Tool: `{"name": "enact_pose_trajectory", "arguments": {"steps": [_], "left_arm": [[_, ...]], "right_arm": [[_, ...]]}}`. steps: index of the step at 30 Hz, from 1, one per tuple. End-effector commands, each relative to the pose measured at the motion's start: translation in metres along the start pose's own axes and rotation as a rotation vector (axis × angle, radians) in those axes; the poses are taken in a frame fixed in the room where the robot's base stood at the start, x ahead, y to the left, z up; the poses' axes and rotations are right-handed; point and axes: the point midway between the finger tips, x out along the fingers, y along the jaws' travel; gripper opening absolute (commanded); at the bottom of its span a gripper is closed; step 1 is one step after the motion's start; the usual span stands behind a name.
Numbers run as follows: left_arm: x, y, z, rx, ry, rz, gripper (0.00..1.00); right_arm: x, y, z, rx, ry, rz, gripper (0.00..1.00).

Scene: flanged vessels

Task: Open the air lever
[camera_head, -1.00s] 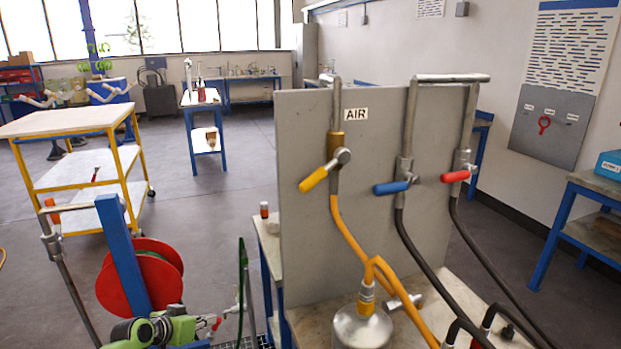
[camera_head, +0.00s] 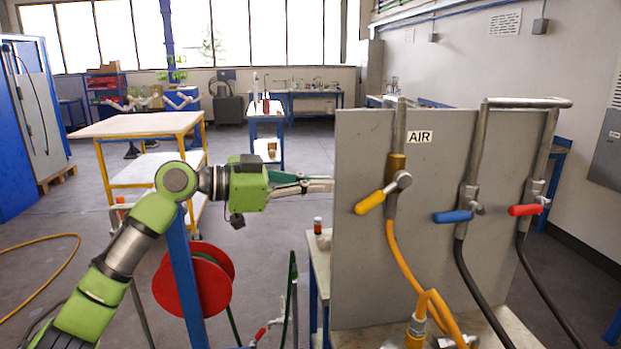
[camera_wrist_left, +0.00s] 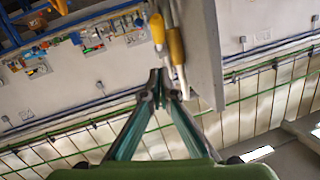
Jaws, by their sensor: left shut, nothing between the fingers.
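The air lever is a yellow handle (camera_head: 370,202) on a brass valve below the AIR label (camera_head: 419,137) on the grey panel (camera_head: 365,150). The handle slants down to the left, across the pipe. My left gripper (camera_head: 331,184) is shut and empty, fingers pointing right, at the panel's left edge in the picture. Its tips appear left of the yellow handle, apart from it. In the left wrist view the shut fingertips (camera_wrist_left: 165,82) appear below two yellow parts; I cannot tell which is the lever. My right gripper is not in view.
A blue lever (camera_head: 453,217) and a red lever (camera_head: 525,210) sit on pipes to the right. A yellow hose (camera_head: 403,258) runs down from the brass valve. A red hose reel (camera_head: 205,290) stands below my left arm. A trolley (camera_head: 140,125) stands behind.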

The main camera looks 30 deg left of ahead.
Motion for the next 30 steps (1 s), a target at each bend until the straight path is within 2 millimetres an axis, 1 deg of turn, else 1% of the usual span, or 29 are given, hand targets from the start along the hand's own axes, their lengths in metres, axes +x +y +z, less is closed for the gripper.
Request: {"name": "enact_pose_trajectory", "arguments": {"steps": [1,7,12,18,30], "left_arm": [[0.011,0.0,-0.007,-0.002,0.003,0.004,0.0],[0.054,-0.001,-0.006,-0.003,0.002,0.001,0.0],[0.072,-0.001,0.016,-0.006,-0.001,0.0,0.0],[0.081,-0.001,0.027,-0.003,0.0,-0.002,0.0],[0.083,0.0,0.029,-0.002,0.001,-0.002,0.0]], "right_arm": [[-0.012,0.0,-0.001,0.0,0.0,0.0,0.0],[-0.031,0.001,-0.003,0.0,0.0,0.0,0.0],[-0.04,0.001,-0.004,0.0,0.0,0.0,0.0],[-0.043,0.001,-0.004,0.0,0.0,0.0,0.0],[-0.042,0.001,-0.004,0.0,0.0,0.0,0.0]]}}
